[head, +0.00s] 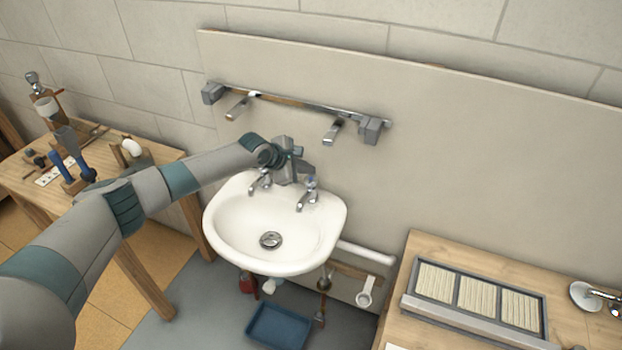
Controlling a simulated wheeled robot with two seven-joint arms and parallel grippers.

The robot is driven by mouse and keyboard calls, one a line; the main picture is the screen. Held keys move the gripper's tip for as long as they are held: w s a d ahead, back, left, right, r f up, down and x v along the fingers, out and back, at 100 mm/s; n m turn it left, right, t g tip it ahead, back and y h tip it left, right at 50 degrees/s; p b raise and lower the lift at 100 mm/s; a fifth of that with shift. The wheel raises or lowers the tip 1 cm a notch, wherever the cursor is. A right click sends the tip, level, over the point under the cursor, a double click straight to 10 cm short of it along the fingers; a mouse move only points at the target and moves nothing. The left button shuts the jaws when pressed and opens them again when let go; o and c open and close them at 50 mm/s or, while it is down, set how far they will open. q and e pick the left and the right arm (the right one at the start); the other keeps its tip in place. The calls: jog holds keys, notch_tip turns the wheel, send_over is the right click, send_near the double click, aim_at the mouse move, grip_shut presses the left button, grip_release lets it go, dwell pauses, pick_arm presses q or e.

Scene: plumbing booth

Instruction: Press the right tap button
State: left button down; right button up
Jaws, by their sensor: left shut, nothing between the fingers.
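The white washbasin (225,226) is fixed to the wall board, with two chrome taps on its back rim. The right tap (307,199) has its button (311,183) on top, showing a small bluish spot. My left gripper (307,168) is shut and empty. It is above the back rim, close above and slightly left of the right tap's button. I cannot tell whether it touches. My right gripper is out of view.
A rail (310,104) with two spouts runs on the wall board above the basin. A workbench with tools (90,160) stands at left, and a wooden table (440,252) with a slatted frame (480,300) at right. A blue tray (279,327) lies below the basin.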

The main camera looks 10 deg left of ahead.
aim_at(308, 180)
pick_arm(q)
jog(key=shift+f, duration=0.45)
dwell(0.6)
jog(key=shift+f, duration=0.75)
dwell(1.0)
dwell(0.4)
jog(key=shift+r+p, duration=1.2)
jog(key=shift+p, duration=0.05)
notch_tip(308, 180, up, 5)
jog(key=p, duration=0.5)
dwell(0.6)
